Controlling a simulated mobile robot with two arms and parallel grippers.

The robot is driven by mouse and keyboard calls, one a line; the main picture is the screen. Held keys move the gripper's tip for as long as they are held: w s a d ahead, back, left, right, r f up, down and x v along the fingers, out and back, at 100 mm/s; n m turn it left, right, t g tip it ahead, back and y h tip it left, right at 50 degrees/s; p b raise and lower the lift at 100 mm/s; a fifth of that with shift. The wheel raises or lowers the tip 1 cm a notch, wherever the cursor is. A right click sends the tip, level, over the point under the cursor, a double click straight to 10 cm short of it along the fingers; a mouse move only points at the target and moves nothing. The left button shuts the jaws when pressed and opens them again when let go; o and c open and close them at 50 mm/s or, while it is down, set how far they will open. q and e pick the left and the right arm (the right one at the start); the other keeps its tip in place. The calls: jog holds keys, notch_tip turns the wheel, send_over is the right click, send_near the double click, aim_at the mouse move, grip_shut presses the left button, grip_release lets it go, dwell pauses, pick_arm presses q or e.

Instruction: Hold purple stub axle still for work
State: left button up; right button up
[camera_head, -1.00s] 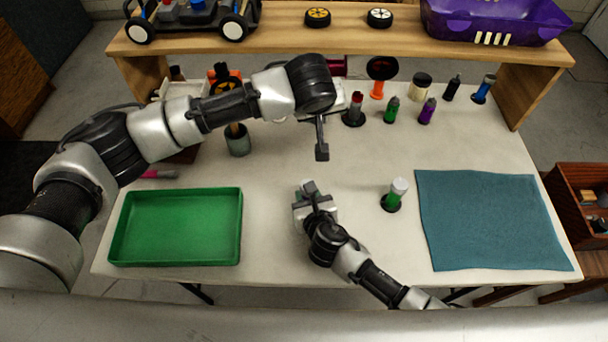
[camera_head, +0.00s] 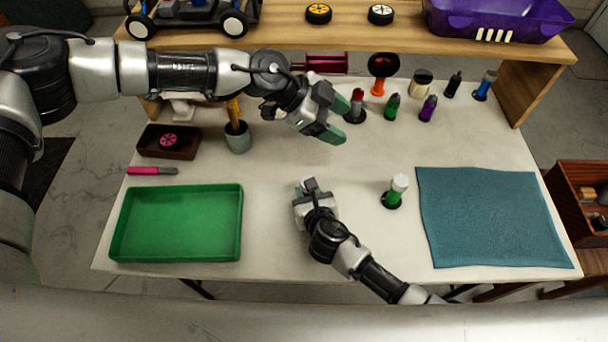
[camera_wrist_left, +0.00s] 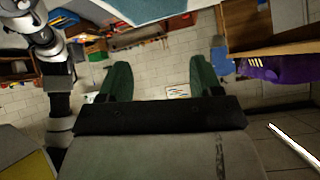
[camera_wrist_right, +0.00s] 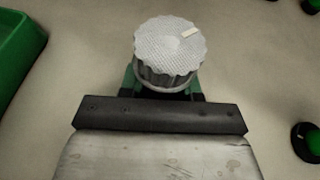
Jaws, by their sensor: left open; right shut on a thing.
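My right gripper (camera_head: 307,187) is low over the middle of the table. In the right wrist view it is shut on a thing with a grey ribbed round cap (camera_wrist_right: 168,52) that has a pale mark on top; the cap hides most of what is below. I cannot tell whether this is the purple stub axle. My left gripper (camera_head: 344,125) is open and empty, its green fingers spread above the back of the table. A purple bottle-like piece (camera_head: 428,109) stands at the back right; I see no other clear purple axle.
A green tray (camera_head: 180,256) lies at the left and a teal mat (camera_head: 495,220) at the right. A white-capped green bottle (camera_head: 397,190) stands right of my right gripper. Several bottles line the back. A shelf (camera_head: 400,45) spans behind. The front centre-left table is clear.

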aim_at(304, 179)
pick_arm(q)
jog(key=a+f+m+g+y, duration=0.1)
jog(key=a+f+y, duration=0.15)
jog(key=a, duration=0.25)
jog(key=a+f+m+y, duration=0.1)
jog(key=a+f+y, duration=0.1)
jog(key=a+y, duration=0.25)
jog(key=shift+h, duration=0.3)
jog(key=x, duration=0.8)
jog(key=s+x, duration=0.1)
jog(key=x, duration=0.3)
jog(key=shift+s+a, duration=0.1)
jog(key=shift+a, duration=0.2)
jog(key=c, duration=1)
jog(key=shift+o, duration=0.2)
jog(key=shift+m, duration=0.3)
